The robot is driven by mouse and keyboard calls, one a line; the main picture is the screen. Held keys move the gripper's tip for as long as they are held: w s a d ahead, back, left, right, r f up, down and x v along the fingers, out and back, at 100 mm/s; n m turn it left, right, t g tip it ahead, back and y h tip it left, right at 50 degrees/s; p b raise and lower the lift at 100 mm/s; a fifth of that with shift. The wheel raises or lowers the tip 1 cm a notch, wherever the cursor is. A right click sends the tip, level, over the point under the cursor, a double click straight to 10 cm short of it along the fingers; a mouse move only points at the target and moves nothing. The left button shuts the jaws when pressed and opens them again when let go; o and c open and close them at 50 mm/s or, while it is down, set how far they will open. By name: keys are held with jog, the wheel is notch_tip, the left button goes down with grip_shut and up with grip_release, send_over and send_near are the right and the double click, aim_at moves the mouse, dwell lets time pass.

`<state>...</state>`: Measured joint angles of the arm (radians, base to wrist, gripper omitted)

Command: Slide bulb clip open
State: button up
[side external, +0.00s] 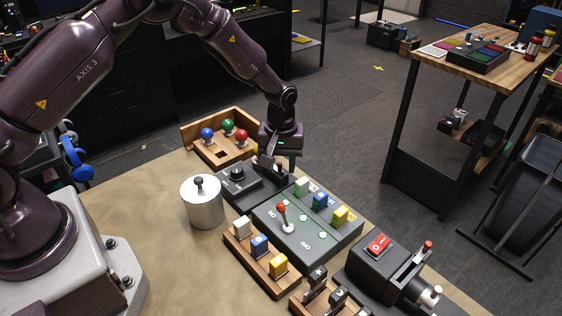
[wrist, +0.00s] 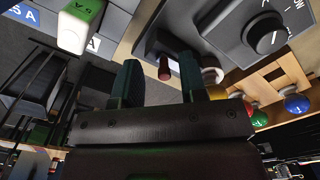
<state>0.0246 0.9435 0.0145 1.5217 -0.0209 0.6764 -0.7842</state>
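A dark grey box (side external: 252,193) with a black round knob (side external: 237,173) stands near the back of the table; the knob also shows in the wrist view (wrist: 265,36). My gripper (side external: 268,166) points down over the right end of this box. In the wrist view its two fingers (wrist: 162,78) are apart. A short dark red peg (wrist: 165,68) shows in the gap between them, with space on both sides. I cannot tell for sure whether this peg is the bulb clip's slider. A pale round shape (wrist: 212,75), partly hidden, lies just beyond the right finger.
A wooden tray (side external: 190,136) behind holds blue, green and red balls. A grey panel (side external: 305,248) with a red-tipped lever and coloured blocks lies right of the gripper. A metal canister (side external: 204,207) and a wooden block rack (side external: 252,264) stand nearer.

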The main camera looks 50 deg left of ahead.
aim_at(280, 165)
notch_tip(280, 165, up, 13)
dwell(0.4)
jog(key=s+r+m+t, duration=0.2)
jog(key=s+r+m, duration=0.2)
jog(key=s+r, duration=0.4)
jog(key=s+r+m+t, duration=0.3)
jog(key=s+r+m, duration=0.2)
jog(key=s, duration=1.4)
notch_tip(280, 165, up, 4)
jog(key=shift+a+f+t, duration=0.25)
jog(key=shift+a+t, duration=0.05)
jog(key=shift+a, duration=0.05)
